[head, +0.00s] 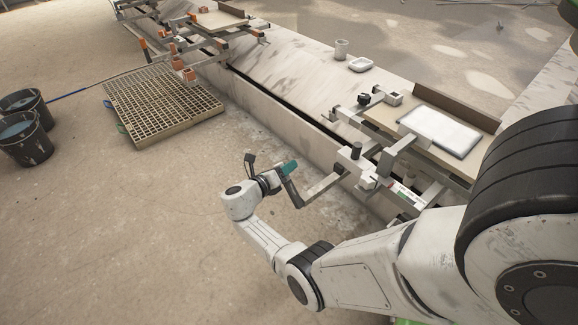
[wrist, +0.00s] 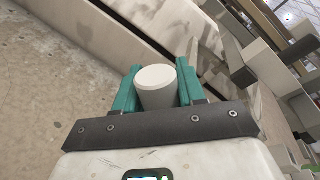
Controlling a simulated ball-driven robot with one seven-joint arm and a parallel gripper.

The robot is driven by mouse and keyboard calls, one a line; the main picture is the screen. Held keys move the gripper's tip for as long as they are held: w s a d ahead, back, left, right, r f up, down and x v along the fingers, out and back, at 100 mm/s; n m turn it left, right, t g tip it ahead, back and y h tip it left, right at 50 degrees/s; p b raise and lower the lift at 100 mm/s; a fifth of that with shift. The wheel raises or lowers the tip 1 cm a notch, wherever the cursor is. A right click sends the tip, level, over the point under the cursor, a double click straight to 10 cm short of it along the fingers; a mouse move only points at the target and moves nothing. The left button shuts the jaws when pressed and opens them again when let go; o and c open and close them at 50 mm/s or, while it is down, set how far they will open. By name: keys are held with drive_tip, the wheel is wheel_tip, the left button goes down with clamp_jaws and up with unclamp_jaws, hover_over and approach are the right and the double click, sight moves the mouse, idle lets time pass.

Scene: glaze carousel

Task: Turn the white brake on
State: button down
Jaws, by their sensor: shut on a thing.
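My gripper (head: 289,168) reaches to the free end of a bent grey lever (head: 318,187) at the near side of the right-hand carousel station. The lever runs from a white block (head: 353,160) with a dark knob on top. In the wrist view my teal fingers stand on both sides of a white, round-topped handle (wrist: 156,86) and are shut on it. I take this handle to be the white brake's grip. In the head view the fingers and wrist hide it. The lever's exact setting cannot be told.
A board with a white tray (head: 440,131) lies on the station behind the lever. A long pale ledge (head: 300,75) runs behind. A slatted pallet (head: 163,104) and dark buckets (head: 25,137) stand at the left. The floor left of my arm is clear.

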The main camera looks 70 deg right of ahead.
drive_tip(key=shift+w+d+f+n, duration=0.2)
drive_tip(key=shift+w+f+n, duration=0.15)
drive_tip(key=shift+f+n, duration=0.2)
drive_tip(key=c, duration=0.8)
unclamp_jaws()
drive_tip(key=shift+o, duration=0.2)
drive_tip(key=shift+w+a+r, duration=0.15)
drive_tip(key=shift+a, duration=0.1)
drive_tip(key=p+v, duration=0.3)
drive_tip(key=v, duration=0.7)
drive_tip(key=shift+w, duration=0.1)
